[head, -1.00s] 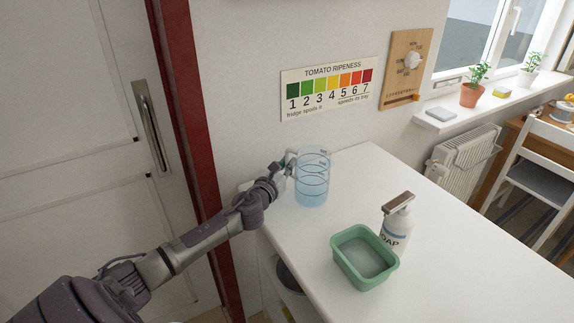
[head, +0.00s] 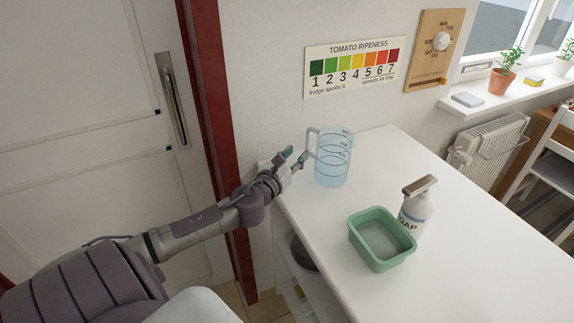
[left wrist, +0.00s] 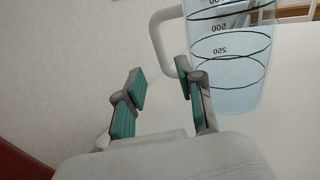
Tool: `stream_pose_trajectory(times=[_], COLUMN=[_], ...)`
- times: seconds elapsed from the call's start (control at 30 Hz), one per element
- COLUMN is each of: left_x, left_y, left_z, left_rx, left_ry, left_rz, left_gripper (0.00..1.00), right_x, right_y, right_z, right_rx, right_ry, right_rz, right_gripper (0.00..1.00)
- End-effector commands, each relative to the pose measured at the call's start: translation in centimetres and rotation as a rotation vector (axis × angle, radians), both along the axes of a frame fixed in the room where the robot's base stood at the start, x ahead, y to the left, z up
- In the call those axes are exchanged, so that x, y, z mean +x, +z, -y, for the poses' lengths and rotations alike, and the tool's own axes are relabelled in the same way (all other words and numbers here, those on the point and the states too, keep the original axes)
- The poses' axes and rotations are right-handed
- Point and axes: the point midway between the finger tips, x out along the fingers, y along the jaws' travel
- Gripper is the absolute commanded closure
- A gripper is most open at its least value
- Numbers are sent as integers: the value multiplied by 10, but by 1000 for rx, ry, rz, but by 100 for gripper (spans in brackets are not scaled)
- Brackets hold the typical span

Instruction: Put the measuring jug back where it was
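The measuring jug (head: 333,160) is clear and bluish with dark level lines. It stands upright on the white counter (head: 330,210), close to the wall, its handle to the left. My left gripper (head: 296,158) is just left of the jug, at the counter's left end. In the left wrist view the gripper (left wrist: 160,88) is open with nothing between its fingers. The jug (left wrist: 228,65) shows there beyond the right finger, its handle arching above and behind that finger. Handle and fingers appear apart. My right gripper is not in view.
A green basin (head: 380,240) and a soap bottle (head: 415,212) stand on the counter in front of the jug. A windowsill (head: 500,97) holds plants at the right. The counter's right part is clear. A door (head: 90,130) is at the left.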

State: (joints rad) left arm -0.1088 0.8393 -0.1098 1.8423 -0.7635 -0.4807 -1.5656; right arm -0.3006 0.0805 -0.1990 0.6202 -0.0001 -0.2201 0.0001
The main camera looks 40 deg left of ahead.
Motion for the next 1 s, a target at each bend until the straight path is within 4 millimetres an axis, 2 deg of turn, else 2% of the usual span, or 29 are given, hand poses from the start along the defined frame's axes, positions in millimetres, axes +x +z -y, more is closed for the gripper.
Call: stream_pose_trajectory(times=[0.1,0.3,1.0], left_x=[-22,-42,-46], left_y=[-2,-1,1], left_z=[5,9,10], left_rx=[3,0,0], left_ry=[-3,-1,0], left_rz=[-3,-1,1], left_gripper=[63,63,63], right_x=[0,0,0], right_y=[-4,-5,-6], right_z=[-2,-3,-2], right_rx=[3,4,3], right_ry=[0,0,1], right_rz=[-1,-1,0], right_gripper=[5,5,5])
